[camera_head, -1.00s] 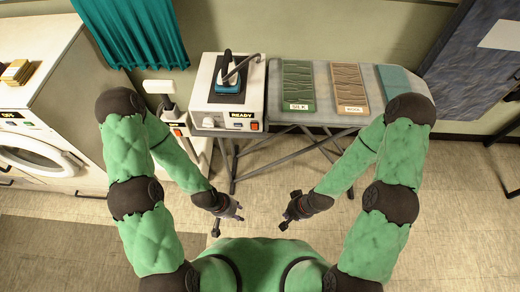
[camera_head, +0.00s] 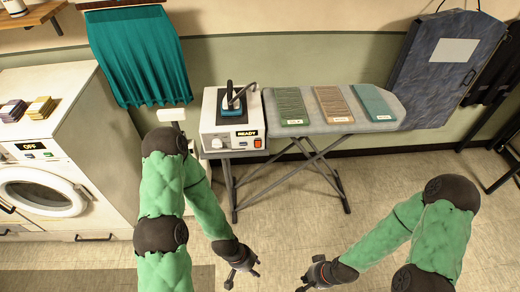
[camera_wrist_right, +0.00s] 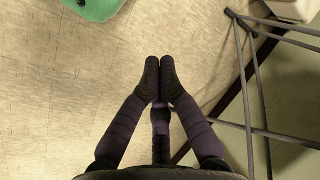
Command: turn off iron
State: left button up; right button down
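The iron (camera_head: 234,98), blue and dark, rests on top of a white steam station (camera_head: 209,117) at the left end of the ironing board. The station's front has a display reading READY (camera_head: 247,133) and an orange-red switch (camera_head: 258,143). My left gripper (camera_head: 241,277) is in front of and below the station, apart from it; its fingers are too small to judge. My right gripper (camera_head: 305,283) is low over the floor, right of the left one. In the right wrist view its fingers (camera_wrist_right: 160,75) meet at the tips with nothing between them.
The ironing board (camera_head: 385,124) carries green, brown and teal labelled panels (camera_head: 333,104). Its crossed legs (camera_head: 300,165) stand below. The floor in front of the board is clear.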

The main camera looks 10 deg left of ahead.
jog(key=w+a+f+n+t+b, duration=0.2)
jog(key=w+a+n+t+b, duration=0.15)
jog(key=w, duration=0.45)
jog(key=w+a+f+n+t+b, duration=0.2)
jog(key=w+n+b, duration=0.15)
jog(key=w, duration=0.55)
jog(key=w+a+f+n+t+b, duration=0.1)
jog(key=w+a+n+t+b, duration=0.2)
jog(key=w+n, duration=0.35)
pick_arm(q)
notch_tip(320, 180, down, 19)
jog(key=b, duration=0.9)
jog(key=shift+f, duration=0.15)
pick_arm(e)
jog(key=w+a+r+n+t+y, duration=0.1)
jog(key=w+a+r+n+t, duration=0.3)
jog(key=a, duration=0.4)
jog(key=w+a+r+n+t+y, duration=0.1)
jog(key=w+a+r+n+t, duration=0.4)
jog(key=w+a+r+n, duration=0.1)
jog(key=w+a+r, duration=0.1)
jog(key=w+a, duration=0.1)
jog(key=w, duration=0.1)
jog(key=shift+a+r, duration=0.15)
jog(key=shift+r, duration=0.2)
jog(key=shift+t, duration=0.25)
